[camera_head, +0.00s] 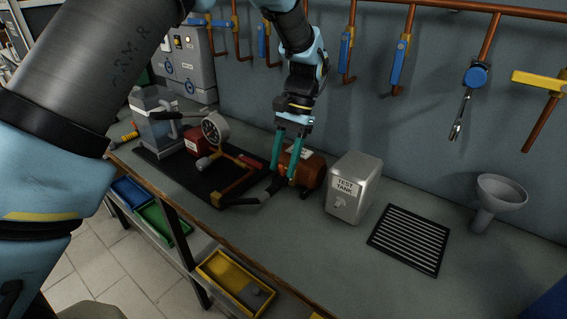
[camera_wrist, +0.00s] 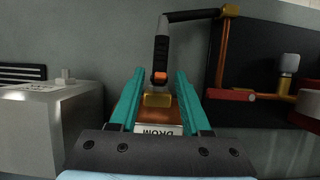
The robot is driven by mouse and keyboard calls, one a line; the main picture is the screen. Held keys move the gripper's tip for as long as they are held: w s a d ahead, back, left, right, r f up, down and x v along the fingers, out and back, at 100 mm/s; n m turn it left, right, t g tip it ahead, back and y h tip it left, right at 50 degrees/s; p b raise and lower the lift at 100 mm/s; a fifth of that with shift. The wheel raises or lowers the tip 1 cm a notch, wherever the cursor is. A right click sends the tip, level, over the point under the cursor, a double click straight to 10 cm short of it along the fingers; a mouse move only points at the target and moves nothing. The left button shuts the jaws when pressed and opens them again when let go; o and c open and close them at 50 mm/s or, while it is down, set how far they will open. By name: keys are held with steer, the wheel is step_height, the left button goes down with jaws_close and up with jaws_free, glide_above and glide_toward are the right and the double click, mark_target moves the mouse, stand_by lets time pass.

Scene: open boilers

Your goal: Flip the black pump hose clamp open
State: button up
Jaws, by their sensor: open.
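The black hose clamp (camera_wrist: 161,48) shows in the wrist view as a black and grey piece with an orange tab (camera_wrist: 163,76). It joins a brass fitting (camera_wrist: 157,99) on the copper drum (camera_head: 304,168). In the head view its dark body (camera_head: 275,187) lies in front of the drum, partly hidden by my fingers. My gripper (camera_head: 283,176) points down over the drum's front end. In the wrist view my gripper (camera_wrist: 160,73) has its teal fingers apart, one on each side of the tab and fitting. I cannot tell whether they touch the clamp.
The pump assembly with a gauge (camera_head: 215,128) stands on a black mat (camera_head: 179,169) to the left. The silver test tank (camera_head: 354,186) stands close on the right. Beyond it are a black grate (camera_head: 410,239) and a grey funnel (camera_head: 499,198). Tools hang on the wall behind.

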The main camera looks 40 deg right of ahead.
steer(key=b+v, duration=0.2)
steer(key=v, duration=0.8)
steer(key=shift+r+b, duration=0.3)
steer(key=shift+b, duration=0.05)
steer(key=shift+d, duration=0.15)
steer(key=w+a+f+n+h, duration=0.1)
steer(key=w+a+n, duration=0.1)
steer(key=w+a, duration=0.45)
steer(key=w+a+f+n+h, duration=0.1)
steer(key=w+a+n, duration=0.2)
steer(key=a, duration=0.7)
steer(key=w+a+f+n+h, duration=0.15)
steer(key=w+a, duration=0.25)
steer(key=a, duration=0.4)
steer(key=s+a+f+n+t, duration=0.1)
steer(key=s+a+f+n, duration=0.1)
steer(key=a, duration=0.9)
steer(key=s+a+f+n+t+h, duration=0.1)
steer(key=s+a+n, duration=0.3)
steer(key=a, duration=0.7)
steer(key=shift+f+n+t, duration=0.35)
steer(key=shift+n+t, duration=0.05)
steer(key=shift+n, duration=0.25)
